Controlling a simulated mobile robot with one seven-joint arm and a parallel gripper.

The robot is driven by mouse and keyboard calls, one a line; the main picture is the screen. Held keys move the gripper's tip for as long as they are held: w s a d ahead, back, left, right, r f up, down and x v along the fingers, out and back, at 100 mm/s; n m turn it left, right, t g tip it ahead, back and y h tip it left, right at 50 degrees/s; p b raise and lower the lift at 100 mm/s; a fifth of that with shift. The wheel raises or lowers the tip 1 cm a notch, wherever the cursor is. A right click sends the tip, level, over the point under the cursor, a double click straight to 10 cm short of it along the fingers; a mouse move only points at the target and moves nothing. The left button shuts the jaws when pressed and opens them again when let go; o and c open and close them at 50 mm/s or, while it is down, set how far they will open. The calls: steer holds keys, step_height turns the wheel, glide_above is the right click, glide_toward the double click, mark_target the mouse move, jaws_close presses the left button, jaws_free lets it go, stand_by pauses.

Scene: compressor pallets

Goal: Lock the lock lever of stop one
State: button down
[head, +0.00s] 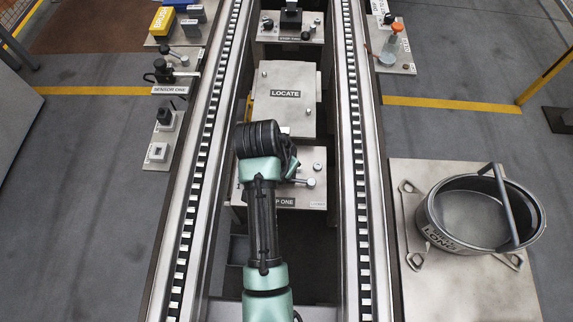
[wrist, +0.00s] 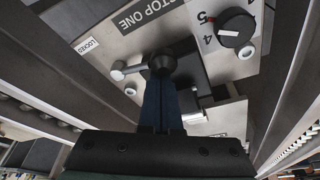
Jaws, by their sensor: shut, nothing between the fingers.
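The stop one plate (head: 287,200) sits between the rails in the head view, partly covered by my arm. It also shows in the wrist view with its STOP ONE label (wrist: 138,14). The lock lever (wrist: 135,69) is a short metal rod with a rounded knob, pointing left from a dark pivot. In the head view its knob (head: 311,183) sticks out right of my arm. The LOCKED label (wrist: 89,46) lies beyond the knob, up and left. My gripper (wrist: 162,82) is shut and empty, its fingers at the pivot end; contact is unclear. My arm hides the fingers in the head view.
A black dial (wrist: 236,29) with red and black numbers is on the same plate. The LOCATE plate (head: 284,98) lies beyond. Conveyor rails (head: 203,160) flank both sides. A round LONG-marked pan (head: 480,213) with a handle stands on the right bench.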

steer(key=shift+s+r+n+y+p, duration=0.2)
steer(key=shift+s+n+p, duration=0.25)
steer(key=shift+n+p, duration=0.5)
steer(key=shift+s+r+n+y+p, duration=0.15)
steer(key=shift+s+n+p, duration=0.35)
steer(key=shift+p, duration=0.75)
steer(key=s+n+p, duration=0.1)
steer(key=n+p, duration=0.1)
steer(key=n+y+p, duration=0.1)
steer(key=p, duration=0.1)
steer(key=shift+s+d+f+n+t, duration=0.1)
steer(key=shift+s+n+t, duration=0.2)
steer(key=shift+s+n, duration=0.05)
steer(key=n+p, duration=0.1)
steer(key=s+n+y+p, duration=0.1)
steer(key=n, duration=0.1)
steer(key=shift+s+d+f+y, duration=0.1)
steer(key=shift+s+d+y, duration=0.2)
steer(key=shift+d, duration=0.1)
steer(key=n+p, duration=0.1)
steer(key=s+d+n, duration=0.1)
steer(key=n, duration=0.1)
steer(key=shift+y+p, duration=0.35)
steer(key=shift+s+d+f, duration=0.15)
steer(key=shift+s+d, duration=0.1)
steer(key=shift+d, duration=0.05)
steer(key=shift+p, duration=0.35)
